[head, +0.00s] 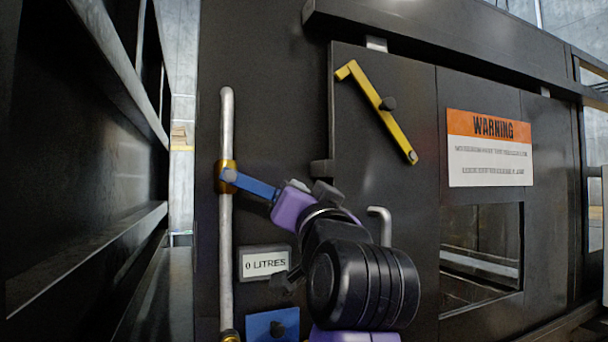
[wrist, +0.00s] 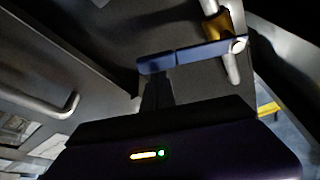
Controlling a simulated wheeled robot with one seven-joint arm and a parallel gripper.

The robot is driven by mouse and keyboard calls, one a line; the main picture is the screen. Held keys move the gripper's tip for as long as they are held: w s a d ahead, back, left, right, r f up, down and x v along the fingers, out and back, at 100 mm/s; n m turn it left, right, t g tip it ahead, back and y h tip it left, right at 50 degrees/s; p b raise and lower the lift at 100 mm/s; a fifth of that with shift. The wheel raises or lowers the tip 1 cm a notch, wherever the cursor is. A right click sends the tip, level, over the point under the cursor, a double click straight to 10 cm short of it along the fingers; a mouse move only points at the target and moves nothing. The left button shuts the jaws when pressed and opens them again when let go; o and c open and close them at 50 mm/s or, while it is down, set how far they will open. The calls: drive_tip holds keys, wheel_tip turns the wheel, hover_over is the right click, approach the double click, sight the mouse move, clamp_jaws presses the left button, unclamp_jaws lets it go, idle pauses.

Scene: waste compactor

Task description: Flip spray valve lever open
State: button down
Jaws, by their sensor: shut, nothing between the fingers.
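The spray valve lever (head: 252,184) is a blue bar on a brass valve (head: 227,178) on a vertical grey pipe (head: 226,255). It points right and slightly down, across the pipe. In the wrist view the lever (wrist: 203,52) runs left from the brass valve (wrist: 212,26), near the pipe (wrist: 231,66). My gripper (wrist: 156,82) is shut and empty, its dark fingers at the lever's free end. Contact cannot be told. In the head view my purple hand hides the fingers and perhaps the lever's end.
A "0 LITRES" display (head: 265,262) and a blue plate (head: 272,325) sit below the lever. A yellow bar (head: 380,108) is on the dark door to the right, beside a warning sign (head: 489,148). A bent grey handle (head: 384,224) stands just right of my wrist. A dark frame (head: 85,150) borders the left.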

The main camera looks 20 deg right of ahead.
drive_tip(key=a+f+m+g+h+b, duration=0.3)
drive_tip(key=a+f+m+b, duration=0.4)
drive_tip(key=m, duration=0.7)
drive_tip(key=shift+a+f+g, duration=0.5)
drive_tip(key=shift+a+f, duration=0.25)
drive_tip(key=shift+a, duration=0.6)
drive_tip(key=shift+w+d, duration=0.1)
drive_tip(key=s+d+b, duration=0.1)
drive_tip(key=s+b, duration=0.1)
drive_tip(key=s, duration=0.7)
drive_tip(key=shift+s, duration=0.3)
